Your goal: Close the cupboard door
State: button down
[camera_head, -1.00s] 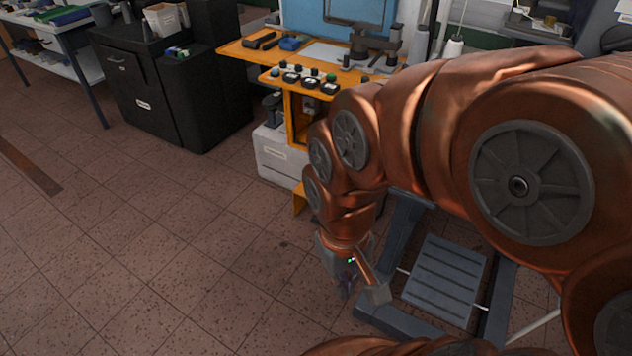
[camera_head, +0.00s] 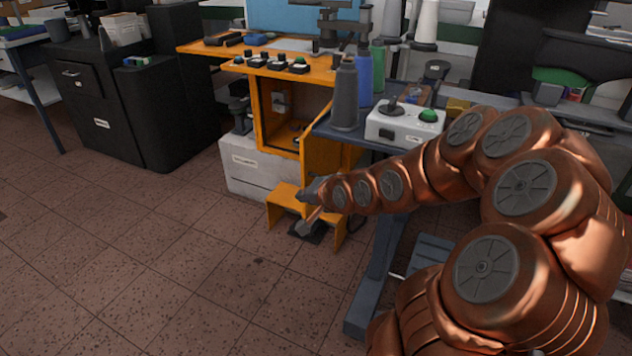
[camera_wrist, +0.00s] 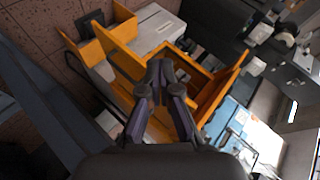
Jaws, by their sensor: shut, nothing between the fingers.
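The orange cupboard (camera_head: 262,112) stands under the orange bench top, with its dark interior showing. Its door, an orange panel (camera_head: 320,160), is swung outward toward the right side of the opening. My gripper (camera_head: 306,208) is low in front of the door panel, pointing left, over a small orange step. In the wrist view my gripper (camera_wrist: 161,68) is shut and empty, its fingertips overlapping the orange panels in the picture. The door panel shows left of the fingers (camera_wrist: 118,68), with the open cupboard beyond (camera_wrist: 196,72). I cannot tell whether the fingers touch the door.
The orange step (camera_head: 285,194) stands below my gripper. The tiled floor at left is clear.

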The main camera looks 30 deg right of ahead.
jog(key=w+d+f+m+t+h+b, duration=0.2)
jog(key=w+d+f+m+t+b, duration=0.15)
jog(key=d+m+b, duration=0.35)
jog(key=m+t+h+b, duration=0.1)
jog(key=t+h+b, duration=0.15)
jog(key=b, duration=0.25)
send_near(311, 155)
jog(key=shift+w+d, duration=1.15)
jog(key=shift+d, duration=0.65)
jog(key=shift+w+a+f+t+y+b, duration=0.15)
jog(key=shift+w+a+t+y+b, duration=0.15)
jog(key=shift+w, duration=0.3)
jog(key=shift+w+a+f+t+y+b, duration=0.1)
jog(key=shift+w+a+f+y, duration=0.05)
jog(key=shift+w+a, duration=0.4)
jog(key=shift+w+a+r, duration=0.15)
jog(key=shift+w+a, duration=0.1)
jog(key=shift+w, duration=0.4)
jog(key=shift+w+a, duration=0.1)
